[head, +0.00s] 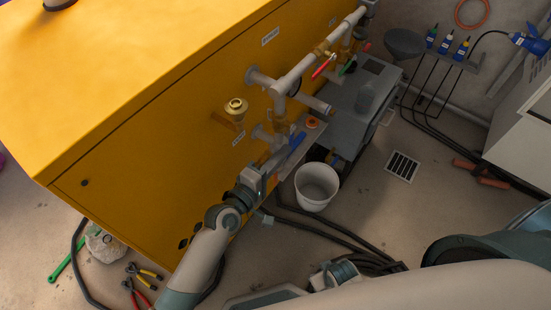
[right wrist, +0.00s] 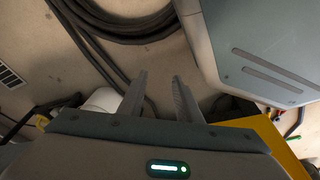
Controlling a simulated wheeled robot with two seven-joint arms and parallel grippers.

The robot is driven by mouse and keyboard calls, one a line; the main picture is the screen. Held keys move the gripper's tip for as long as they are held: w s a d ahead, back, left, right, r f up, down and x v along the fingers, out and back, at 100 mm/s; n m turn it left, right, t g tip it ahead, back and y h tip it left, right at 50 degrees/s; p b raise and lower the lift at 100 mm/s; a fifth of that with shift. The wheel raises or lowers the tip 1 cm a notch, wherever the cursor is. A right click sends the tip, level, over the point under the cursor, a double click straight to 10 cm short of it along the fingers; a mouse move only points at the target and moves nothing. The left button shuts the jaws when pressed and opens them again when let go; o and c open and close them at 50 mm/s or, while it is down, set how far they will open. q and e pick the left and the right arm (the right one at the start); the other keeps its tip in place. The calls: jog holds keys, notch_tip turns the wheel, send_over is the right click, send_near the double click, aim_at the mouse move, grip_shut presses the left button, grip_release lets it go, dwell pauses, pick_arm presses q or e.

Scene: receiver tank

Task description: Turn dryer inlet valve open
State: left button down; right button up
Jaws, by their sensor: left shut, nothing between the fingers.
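The yellow cabinet (head: 150,130) carries grey pipework (head: 300,72) on its right side. Several lever handles show on the pipes: a red one (head: 323,67), a green one (head: 348,67) and a blue one (head: 297,142). I cannot read the labels, so I cannot tell which is the dryer inlet valve. My left gripper (head: 276,163) is shut and empty, just below the blue handle at the lower pipe; whether it touches is unclear. My right gripper (right wrist: 160,95) is open and empty above the floor, away from the valves.
A white bucket (head: 317,187) stands on the floor below the pipes, in front of a grey unit (head: 362,100). Black hoses (head: 340,240) lie along the floor. Pliers (head: 140,285) lie at lower left. A floor grate (head: 402,166) is at right.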

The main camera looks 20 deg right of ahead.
pick_arm(q)
jog(key=shift+w+d+f+t+h+b, duration=0.25)
jog(key=shift+t+h+b, duration=0.15)
jog(key=shift+b, duration=1.6)
pick_arm(e)
notch_tip(320, 180, up, 13)
jog(key=w, duration=0.1)
jog(key=shift+w+a+f, duration=0.2)
jog(key=shift+w+a, duration=0.05)
jog(key=shift+a, duration=0.15)
